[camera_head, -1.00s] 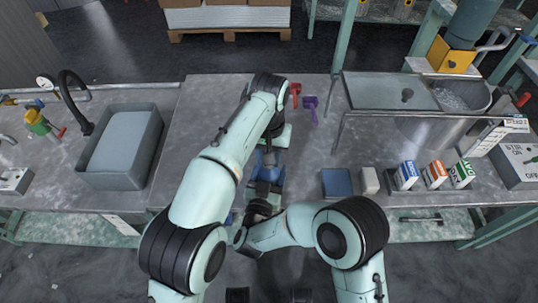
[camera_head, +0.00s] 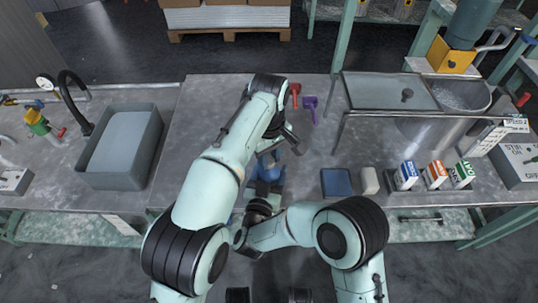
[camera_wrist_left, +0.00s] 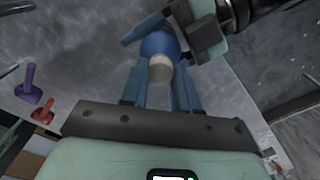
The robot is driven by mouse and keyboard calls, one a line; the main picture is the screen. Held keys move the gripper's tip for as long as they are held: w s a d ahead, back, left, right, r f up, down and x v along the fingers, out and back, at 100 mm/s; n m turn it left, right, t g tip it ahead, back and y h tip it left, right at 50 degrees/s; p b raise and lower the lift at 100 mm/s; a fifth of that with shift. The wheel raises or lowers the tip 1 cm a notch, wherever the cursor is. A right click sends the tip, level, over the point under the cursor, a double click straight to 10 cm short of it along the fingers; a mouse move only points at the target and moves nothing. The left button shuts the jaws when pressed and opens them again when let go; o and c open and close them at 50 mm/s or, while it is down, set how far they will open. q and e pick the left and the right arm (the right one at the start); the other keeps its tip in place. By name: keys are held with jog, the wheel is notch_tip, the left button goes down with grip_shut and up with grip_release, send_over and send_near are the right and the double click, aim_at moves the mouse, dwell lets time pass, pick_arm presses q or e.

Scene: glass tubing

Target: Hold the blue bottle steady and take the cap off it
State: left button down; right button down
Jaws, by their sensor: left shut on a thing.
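The blue bottle (camera_wrist_left: 158,44) shows in the left wrist view with its pale cap (camera_wrist_left: 160,68) toward the camera. In the head view the blue bottle (camera_head: 268,172) is partly hidden below my left wrist. My left gripper (camera_wrist_left: 160,78) has its blue fingers on both sides of the cap and is shut on it. My right gripper (camera_wrist_left: 168,36) comes in from the top right of the wrist view, with its fingers around the bottle's body. I cannot tell whether the cap is apart from the bottle neck.
A grey sink (camera_head: 122,150) is at left.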

aim_at(269, 160)
pick_arm(q)
jog(key=shift+r, duration=0.1)
jog(key=shift+r, duration=1)
jog(key=shift+r, duration=2.05)
pick_arm(e)
jog(key=shift+c, duration=0.4)
grip_release()
